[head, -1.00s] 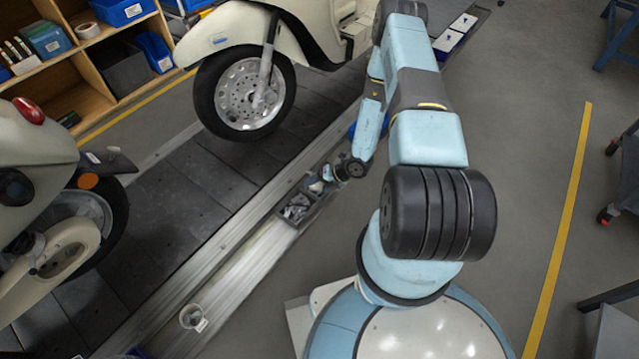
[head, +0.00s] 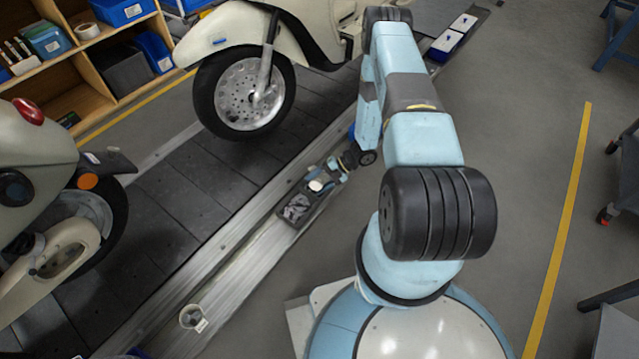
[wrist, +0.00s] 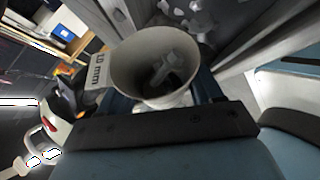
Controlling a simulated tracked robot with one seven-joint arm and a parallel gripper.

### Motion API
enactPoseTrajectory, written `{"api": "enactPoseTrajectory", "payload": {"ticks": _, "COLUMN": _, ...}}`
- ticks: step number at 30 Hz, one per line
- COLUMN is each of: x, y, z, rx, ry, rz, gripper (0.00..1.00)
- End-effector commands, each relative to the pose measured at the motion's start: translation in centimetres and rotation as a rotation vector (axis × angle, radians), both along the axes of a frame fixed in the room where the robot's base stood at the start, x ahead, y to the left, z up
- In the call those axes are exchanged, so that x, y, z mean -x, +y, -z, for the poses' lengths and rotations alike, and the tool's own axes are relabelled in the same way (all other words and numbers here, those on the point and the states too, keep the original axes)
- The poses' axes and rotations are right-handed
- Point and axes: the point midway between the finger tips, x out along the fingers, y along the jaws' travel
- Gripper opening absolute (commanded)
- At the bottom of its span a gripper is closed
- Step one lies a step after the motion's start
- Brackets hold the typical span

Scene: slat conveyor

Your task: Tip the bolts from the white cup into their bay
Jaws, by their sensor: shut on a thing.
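My gripper (head: 326,178) is shut on the white cup (head: 316,186) and holds it at the upper right end of a dark parts tray (head: 283,215). In the wrist view the cup (wrist: 130,62) has its mouth towards the camera, with several grey bolts (wrist: 172,68) inside. A label reading "10 mm" (wrist: 97,70) sticks out at its left. Pale metal parts (head: 297,207) lie in a bay of the tray. The bay under the cup is hidden in the head view.
The tray sits on the metal rail beside the slat conveyor (head: 170,190). Scooters stand on the conveyor, one with its front wheel (head: 245,92) behind the tray.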

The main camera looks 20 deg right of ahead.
Motion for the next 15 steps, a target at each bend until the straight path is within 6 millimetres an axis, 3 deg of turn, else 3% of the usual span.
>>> {"api": "enactPoseTrajectory", "payload": {"ticks": 15, "x": -1.4, "y": -1.0, "z": -1.4, "rx": -0.272, "ry": 0.403, "rz": -0.002, "gripper": 0.36}}
